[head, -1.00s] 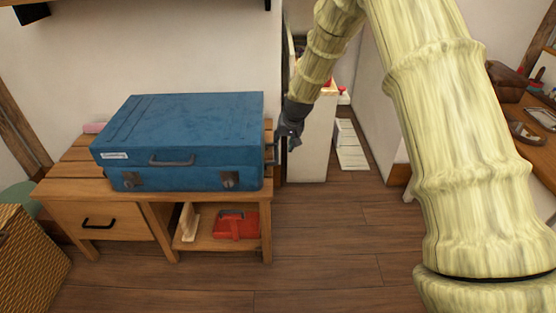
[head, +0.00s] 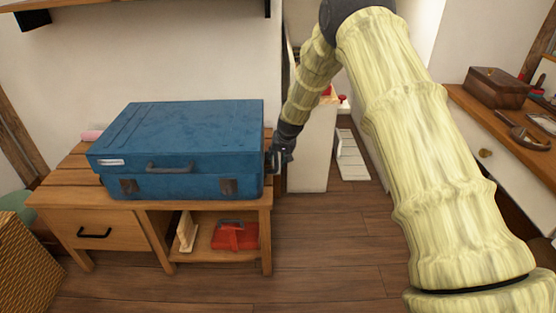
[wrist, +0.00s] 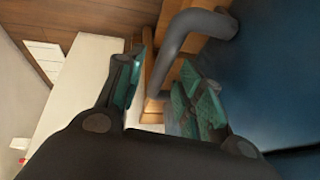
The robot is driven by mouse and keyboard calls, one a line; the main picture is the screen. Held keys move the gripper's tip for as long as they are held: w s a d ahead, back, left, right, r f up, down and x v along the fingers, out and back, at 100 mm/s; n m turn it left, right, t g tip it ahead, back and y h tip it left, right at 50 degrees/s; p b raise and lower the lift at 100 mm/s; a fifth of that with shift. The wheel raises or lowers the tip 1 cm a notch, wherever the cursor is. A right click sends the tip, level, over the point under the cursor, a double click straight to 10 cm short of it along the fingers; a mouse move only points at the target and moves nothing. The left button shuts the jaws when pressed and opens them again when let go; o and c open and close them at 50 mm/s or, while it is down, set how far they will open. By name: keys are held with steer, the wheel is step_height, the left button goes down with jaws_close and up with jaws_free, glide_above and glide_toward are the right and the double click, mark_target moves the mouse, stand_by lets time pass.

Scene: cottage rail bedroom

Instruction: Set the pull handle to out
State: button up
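A blue suitcase (head: 180,140) lies flat on a wooden bench (head: 60,192). A dark grey pull handle (wrist: 178,38) juts from the suitcase's right side. In the head view it is mostly hidden by my gripper (head: 276,160), which is at the suitcase's right end. In the wrist view my gripper (wrist: 163,92) is open, with one teal-padded finger on each side of the handle's bar. The bar runs down between the fingers; I cannot tell whether either pad touches it. Another handle (head: 170,167) and two dark latches are on the suitcase's front.
The bench has a drawer (head: 92,229) and an open shelf with a red object (head: 235,236). A white cabinet (head: 310,150) stands behind my gripper. A wooden desk (head: 470,105) with items is at the right. The floor in front is mostly clear.

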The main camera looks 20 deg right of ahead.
steer(key=shift+w+f, duration=0.15)
steer(key=shift+f, duration=0.05)
jaws_close()
